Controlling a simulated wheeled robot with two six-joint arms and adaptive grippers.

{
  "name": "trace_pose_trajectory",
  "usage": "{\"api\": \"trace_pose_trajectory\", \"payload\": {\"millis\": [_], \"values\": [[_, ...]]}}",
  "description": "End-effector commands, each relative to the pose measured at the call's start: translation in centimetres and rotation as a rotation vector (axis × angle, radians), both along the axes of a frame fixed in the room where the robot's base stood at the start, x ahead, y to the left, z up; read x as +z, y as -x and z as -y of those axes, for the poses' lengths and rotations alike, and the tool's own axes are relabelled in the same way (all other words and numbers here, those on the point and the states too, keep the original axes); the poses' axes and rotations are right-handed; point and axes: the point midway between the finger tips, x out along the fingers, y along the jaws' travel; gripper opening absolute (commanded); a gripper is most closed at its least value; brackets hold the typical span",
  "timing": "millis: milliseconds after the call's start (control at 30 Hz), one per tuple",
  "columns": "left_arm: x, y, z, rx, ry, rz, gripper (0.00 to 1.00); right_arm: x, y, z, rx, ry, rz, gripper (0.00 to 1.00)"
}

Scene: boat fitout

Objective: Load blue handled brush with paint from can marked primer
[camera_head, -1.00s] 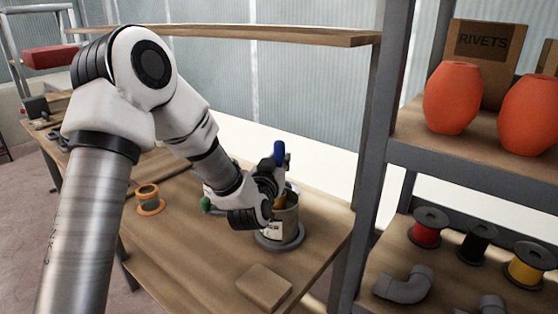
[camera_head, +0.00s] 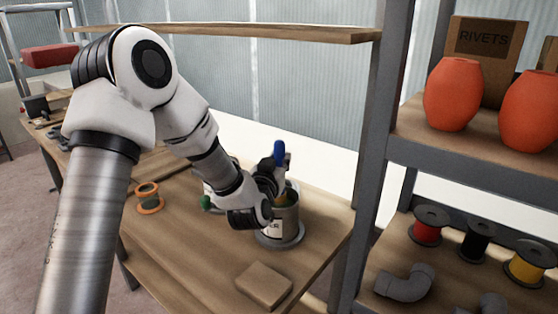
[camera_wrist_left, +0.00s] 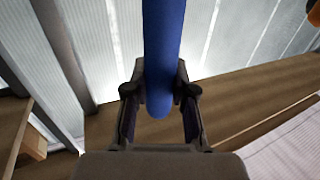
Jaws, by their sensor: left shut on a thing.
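The blue handled brush shows as a blue handle (camera_head: 279,151) standing up from my left gripper (camera_head: 270,182) in the head view. In the left wrist view the blue handle (camera_wrist_left: 162,60) runs between the two fingers of my left gripper (camera_wrist_left: 160,108), which is shut on it. The brush is roughly upright over the metal can (camera_head: 285,220), with its lower part at or inside the can's mouth. The can's label is partly hidden by my left wrist, and only a last letter or so shows. My right gripper is not in view.
The can stands on a round grey base on the wooden bench (camera_head: 200,260). A green-ended thing (camera_head: 206,203) is partly behind my wrist. A shelf post (camera_head: 368,150) rises at right.

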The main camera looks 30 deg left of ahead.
Motion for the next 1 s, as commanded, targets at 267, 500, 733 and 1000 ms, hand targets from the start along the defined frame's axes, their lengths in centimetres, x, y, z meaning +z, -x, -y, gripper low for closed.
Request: {"api": "trace_pose_trajectory", "payload": {"millis": [267,500,733,1000], "values": [[-0.1,0.0,0.0,0.000,0.001,-0.004,0.00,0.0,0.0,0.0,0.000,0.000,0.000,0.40],[1.5,0.0,0.0,0.000,0.001,-0.003,0.00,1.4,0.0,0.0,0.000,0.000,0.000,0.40],[3.8,0.0,0.0,0.000,0.001,-0.002,0.00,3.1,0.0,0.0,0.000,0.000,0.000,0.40],[6.4,0.0,0.0,0.000,0.001,-0.001,0.00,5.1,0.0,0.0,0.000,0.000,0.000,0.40]]}}
